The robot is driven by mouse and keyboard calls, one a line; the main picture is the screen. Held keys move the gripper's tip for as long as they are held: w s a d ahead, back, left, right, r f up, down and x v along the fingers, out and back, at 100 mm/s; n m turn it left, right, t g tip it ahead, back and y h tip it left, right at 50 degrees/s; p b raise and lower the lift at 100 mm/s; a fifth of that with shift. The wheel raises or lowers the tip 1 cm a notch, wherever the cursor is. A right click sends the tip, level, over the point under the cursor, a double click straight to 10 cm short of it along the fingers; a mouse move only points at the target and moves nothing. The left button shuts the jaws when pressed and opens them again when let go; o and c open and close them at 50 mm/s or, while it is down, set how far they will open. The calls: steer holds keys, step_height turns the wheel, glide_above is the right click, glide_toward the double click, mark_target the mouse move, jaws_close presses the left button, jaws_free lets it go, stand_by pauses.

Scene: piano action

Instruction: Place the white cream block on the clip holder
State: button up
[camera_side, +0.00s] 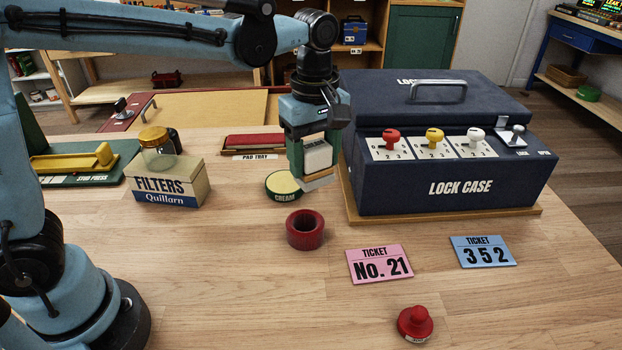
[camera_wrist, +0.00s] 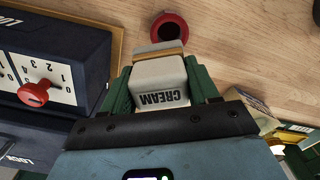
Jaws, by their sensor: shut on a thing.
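My gripper (camera_side: 313,168) is shut on the white cream block (camera_side: 318,156), held above the table beside the lock case's left front. In the wrist view the block (camera_wrist: 160,82) sits between the green fingers, with CREAM written upside down on it and a tan strip at its far end. A round green tin with a pale yellow top (camera_side: 283,184), labelled CREAM, stands on the table just left of and below the block. A red ring (camera_side: 305,230) with a dark hole stands nearer the camera; it also shows in the wrist view (camera_wrist: 168,27). Nothing is labelled as the clip holder, so I cannot tell which thing it is.
The dark blue lock case (camera_side: 460,187) stands close to the right. A pad tray (camera_side: 253,143) lies behind, and a filters box (camera_side: 168,184) with a jar is at left. Pink (camera_side: 379,264) and blue (camera_side: 482,251) tickets and a red stamp (camera_side: 415,323) lie in front.

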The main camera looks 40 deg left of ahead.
steer(key=w+a+r+n, duration=0.1)
steer(key=w+a+n, duration=0.15)
steer(key=a, duration=0.55)
steer(key=w+a+r+n, duration=0.1)
steer(key=w+a+n, duration=0.15)
steer(key=a, duration=0.55)
steer(key=s+a+r+n, duration=0.1)
steer(key=s+a+n, duration=0.25)
steer(key=a, duration=0.75)
steer(key=s+a+r+n, duration=0.1)
steer(key=s+a+n, duration=0.25)
steer(key=a, duration=0.75)
steer(key=shift+n, duration=0.3)
steer(key=a+f, duration=0.2)
steer(key=a, duration=0.1)
steer(key=s+a+f, duration=0.1)
steer(key=a+f, duration=0.1)
steer(key=a, duration=0.2)
steer(key=s+a+f, duration=0.1)
steer(key=a+f, duration=0.1)
steer(key=a, duration=0.1)
steer(key=shift+s+a+f, duration=0.1)
steer(key=shift+s+a, duration=0.1)
steer(key=shift+a+f, duration=0.2)
steer(key=shift+f, duration=1.9)
steer(key=shift+f, duration=0.15)
steer(key=o, duration=1.1)
